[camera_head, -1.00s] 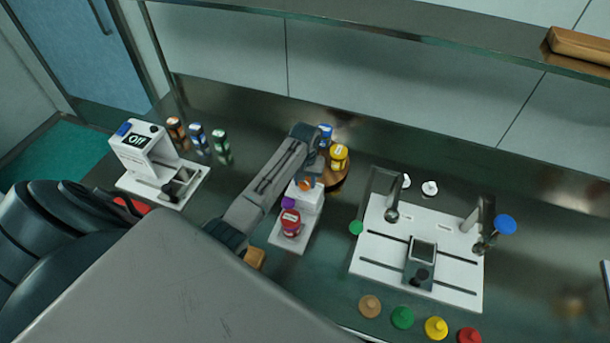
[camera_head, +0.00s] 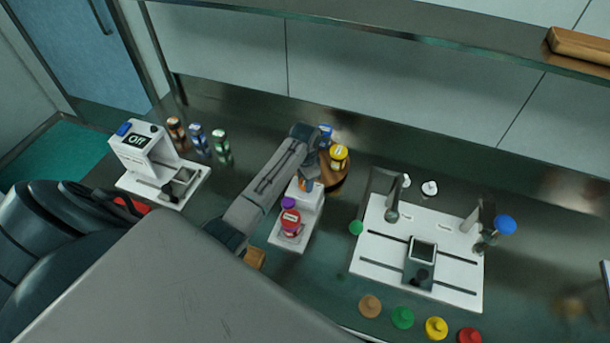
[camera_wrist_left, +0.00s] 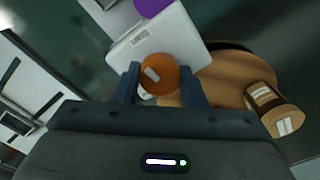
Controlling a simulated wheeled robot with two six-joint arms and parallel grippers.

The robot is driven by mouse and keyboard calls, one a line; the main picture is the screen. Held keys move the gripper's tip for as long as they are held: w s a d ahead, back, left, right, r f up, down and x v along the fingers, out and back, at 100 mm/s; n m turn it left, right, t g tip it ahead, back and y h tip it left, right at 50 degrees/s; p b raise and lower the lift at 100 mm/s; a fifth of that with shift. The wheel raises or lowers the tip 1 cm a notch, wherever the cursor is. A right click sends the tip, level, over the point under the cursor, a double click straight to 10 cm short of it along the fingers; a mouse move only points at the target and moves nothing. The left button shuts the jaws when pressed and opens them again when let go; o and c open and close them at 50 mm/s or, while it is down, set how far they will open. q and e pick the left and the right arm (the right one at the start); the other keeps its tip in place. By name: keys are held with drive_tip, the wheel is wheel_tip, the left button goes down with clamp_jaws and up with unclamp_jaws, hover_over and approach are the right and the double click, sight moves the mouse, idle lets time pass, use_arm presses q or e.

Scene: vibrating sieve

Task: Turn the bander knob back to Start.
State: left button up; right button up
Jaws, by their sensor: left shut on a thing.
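The bander is a small white device (camera_head: 283,241) in the middle of the bench, with a purple cap and a red jar at its front. Its round orange knob (camera_wrist_left: 158,74) has a pale mark on top and sits between the fingers of my left gripper (camera_wrist_left: 157,84) in the left wrist view. The gripper is shut on the knob from both sides. In the head view my left gripper (camera_head: 307,184) comes down at the bander's top, and my arm hides much of the knob. The setting that the knob points to cannot be read. My right gripper is not in view.
A round wooden stand (camera_head: 335,176) with a yellow-labelled jar (camera_head: 338,156) is close behind the bander. A white machine reading "Off" (camera_head: 136,140) stands at left beside several small jars. A white plate with posts (camera_head: 365,262) is at right, with several coloured knobs before it.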

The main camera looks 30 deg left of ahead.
use_arm(q)
drive_tip(key=shift+w+r+m, duration=0.15)
drive_tip(key=shift+m, duration=0.45)
drive_tip(key=o, duration=0.8)
drive_tip(key=shift+o, duration=0.9)
wheel_tip(320, 180, up, 9)
drive_tip(key=b, duration=0.3)
drive_tip(key=shift+r, duration=0.85)
drive_tip(key=shift+s+f, duration=0.1)
drive_tip(key=shift+s, duration=0.1)
